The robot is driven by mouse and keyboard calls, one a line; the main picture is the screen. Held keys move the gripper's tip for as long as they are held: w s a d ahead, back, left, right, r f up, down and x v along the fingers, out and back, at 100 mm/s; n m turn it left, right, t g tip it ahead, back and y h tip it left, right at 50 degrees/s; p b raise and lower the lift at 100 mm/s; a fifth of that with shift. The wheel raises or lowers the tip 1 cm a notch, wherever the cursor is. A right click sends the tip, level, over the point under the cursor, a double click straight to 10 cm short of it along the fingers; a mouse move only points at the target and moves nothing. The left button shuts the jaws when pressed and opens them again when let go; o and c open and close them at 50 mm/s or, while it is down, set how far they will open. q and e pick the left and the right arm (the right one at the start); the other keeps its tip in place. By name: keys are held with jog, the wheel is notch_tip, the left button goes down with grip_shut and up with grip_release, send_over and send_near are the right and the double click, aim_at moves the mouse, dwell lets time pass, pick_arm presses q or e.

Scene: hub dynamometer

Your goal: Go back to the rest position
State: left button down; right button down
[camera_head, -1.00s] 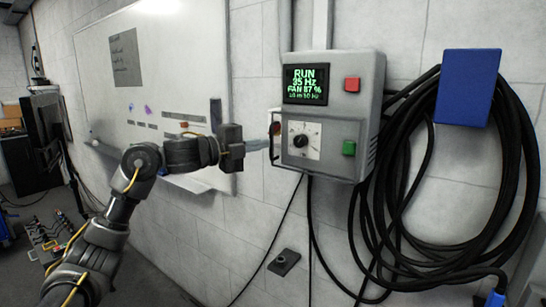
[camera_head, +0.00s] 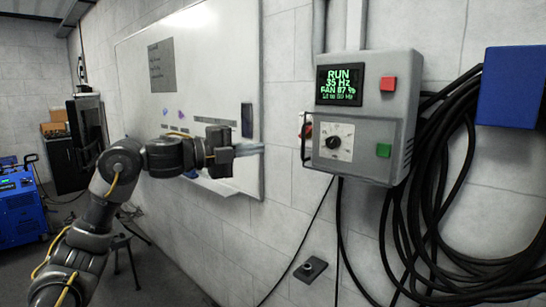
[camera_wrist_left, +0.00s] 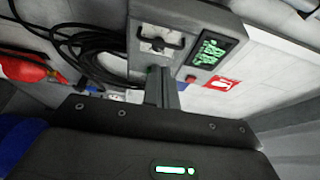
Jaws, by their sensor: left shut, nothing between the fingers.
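My left gripper (camera_head: 250,150) is shut and empty. It points right toward the grey control box (camera_head: 365,120) on the wall, with a gap between the fingertips and the box. The box's screen (camera_head: 338,85) reads RUN, 35 Hz, FAN 87 %. It has a red button (camera_head: 388,84), a green button (camera_head: 383,151) and a black dial (camera_head: 333,142). In the left wrist view the closed fingers (camera_wrist_left: 161,85) show in front of the box (camera_wrist_left: 190,25). My right gripper is not in view.
A whiteboard (camera_head: 215,60) hangs on the wall behind my left arm. Black cable coils (camera_head: 430,200) and a blue box (camera_head: 508,88) hang at the right. A blue machine (camera_head: 20,205) stands on the floor at far left. A small wall box (camera_head: 310,269) is below.

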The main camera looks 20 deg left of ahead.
pick_arm(q)
jog(key=v, duration=0.2)
jog(key=shift+s+a+r, duration=0.15)
jog(key=shift+s+a, duration=0.05)
jog(key=shift+a, duration=0.15)
jog(key=shift+w, duration=0.15)
